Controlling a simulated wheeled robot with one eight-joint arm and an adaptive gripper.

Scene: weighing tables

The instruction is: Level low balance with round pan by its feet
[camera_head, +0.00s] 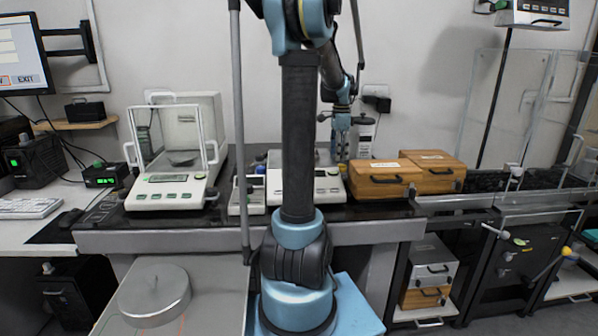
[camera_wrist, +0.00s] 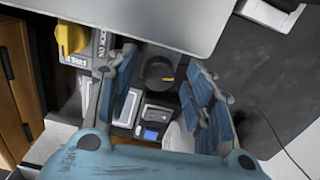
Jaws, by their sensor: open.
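A low white balance (camera_head: 327,187) with a front display stands on the dark bench, largely hidden behind my arm in the head view; its pan cannot be made out. My gripper (camera_head: 342,146) hangs above the bench at this balance's back right. In the wrist view my gripper (camera_wrist: 161,72) is open, its blue fingers on either side of a round black knob with a yellow mark (camera_wrist: 158,73). Whether they touch the knob cannot be told. A yellow knob (camera_wrist: 70,38) shows to the left. A pale flat plate (camera_wrist: 190,20) covers the top of that view.
A glass-shielded balance (camera_head: 166,191) stands to the left. Wooden boxes (camera_head: 383,180) sit close right of my gripper. A small device (camera_head: 247,198) stands just left of my arm. A round metal weight (camera_head: 153,292) rests at the front left.

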